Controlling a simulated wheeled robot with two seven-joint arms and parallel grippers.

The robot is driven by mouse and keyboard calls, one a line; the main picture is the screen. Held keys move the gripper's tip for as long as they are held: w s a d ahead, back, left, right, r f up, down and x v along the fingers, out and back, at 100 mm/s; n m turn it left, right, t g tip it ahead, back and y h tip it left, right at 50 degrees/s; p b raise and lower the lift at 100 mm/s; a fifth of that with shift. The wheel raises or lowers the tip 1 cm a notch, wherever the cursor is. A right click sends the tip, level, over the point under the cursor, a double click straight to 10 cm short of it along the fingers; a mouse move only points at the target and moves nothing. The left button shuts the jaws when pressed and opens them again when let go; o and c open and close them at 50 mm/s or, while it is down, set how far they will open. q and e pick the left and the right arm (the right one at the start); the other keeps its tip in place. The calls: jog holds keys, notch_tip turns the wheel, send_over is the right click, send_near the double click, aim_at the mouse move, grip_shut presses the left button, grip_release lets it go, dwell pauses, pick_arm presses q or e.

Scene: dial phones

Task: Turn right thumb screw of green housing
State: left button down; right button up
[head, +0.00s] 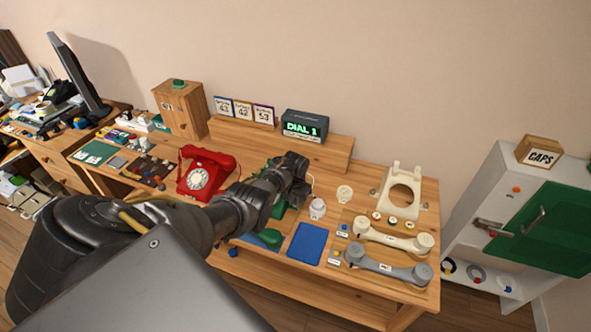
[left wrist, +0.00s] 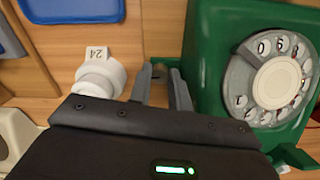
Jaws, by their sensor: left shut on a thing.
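The green housing (left wrist: 205,50) with its grey dial (left wrist: 275,80) fills the right of the left wrist view. In the head view it is mostly hidden behind my left arm; a green part (head: 278,210) shows below the gripper. My left gripper (head: 298,172) is at the housing's side. My right gripper is not in view.
A white jar (head: 318,208) stands close beside the gripper, also in the left wrist view (left wrist: 102,75). A red phone (head: 205,175) stands left. A blue mat (head: 307,243), cream housing (head: 402,190) and handsets (head: 393,236) lie right. A sign (head: 304,126) reads "DIAL 1".

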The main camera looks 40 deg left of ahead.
pick_arm(q)
jog(key=m, duration=0.4)
jog(key=shift+m, duration=0.3)
jog(key=m+b, duration=0.1)
jog(key=m, duration=0.3)
jog(key=shift+m, duration=0.3)
jog(key=m+b, duration=0.1)
jog(key=m, duration=0.3)
jog(key=shift+m+b, duration=1.05)
jog(key=shift+m, duration=1.15)
jog(key=c, duration=1.3)
grip_release()
jog(key=shift+r, duration=0.1)
